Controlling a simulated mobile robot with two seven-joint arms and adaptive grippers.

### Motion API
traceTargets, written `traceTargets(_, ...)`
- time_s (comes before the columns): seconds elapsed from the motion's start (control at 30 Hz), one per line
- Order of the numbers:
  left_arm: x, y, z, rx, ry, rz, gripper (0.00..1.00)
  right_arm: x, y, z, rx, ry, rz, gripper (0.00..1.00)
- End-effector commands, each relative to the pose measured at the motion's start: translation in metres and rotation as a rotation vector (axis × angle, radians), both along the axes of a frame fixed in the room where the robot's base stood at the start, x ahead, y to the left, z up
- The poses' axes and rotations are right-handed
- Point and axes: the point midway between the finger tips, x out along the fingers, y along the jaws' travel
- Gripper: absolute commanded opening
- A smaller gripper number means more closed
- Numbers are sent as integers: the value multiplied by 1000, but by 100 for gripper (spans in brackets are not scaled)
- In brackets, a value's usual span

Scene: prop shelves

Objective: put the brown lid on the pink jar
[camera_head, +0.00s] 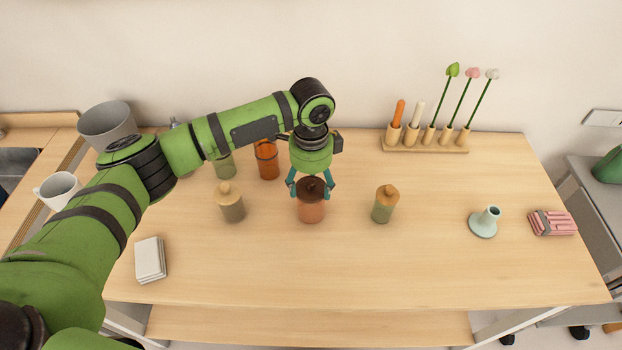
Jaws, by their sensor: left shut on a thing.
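My left gripper (312,188) points down from above and is shut on the brown lid, with one teal finger on each side. The lid looks lined up with the jar's top. I cannot tell whether it rests fully on the rim or hovers slightly over it. My right gripper is not in view.
Lidded jars stand left (232,208) and right (382,212) of the pink jar. An orange glass (267,160) stands behind. A flower rack (425,147) is at the back right, a pale candle holder (484,226) and pink bundle (552,223) at right.

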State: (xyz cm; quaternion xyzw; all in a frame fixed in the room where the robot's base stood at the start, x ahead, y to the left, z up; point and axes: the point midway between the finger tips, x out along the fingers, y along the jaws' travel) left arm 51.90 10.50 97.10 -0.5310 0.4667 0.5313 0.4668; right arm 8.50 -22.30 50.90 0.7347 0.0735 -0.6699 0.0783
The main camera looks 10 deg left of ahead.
Motion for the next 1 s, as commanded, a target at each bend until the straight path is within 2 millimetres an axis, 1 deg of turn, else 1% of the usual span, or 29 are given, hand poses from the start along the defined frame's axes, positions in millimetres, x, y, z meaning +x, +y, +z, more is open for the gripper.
traceTargets(0.47,0,0,-1,0,0,0,47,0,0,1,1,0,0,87)
traceTargets(1.0,0,0,-6,-1,-1,1,47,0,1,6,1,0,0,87)
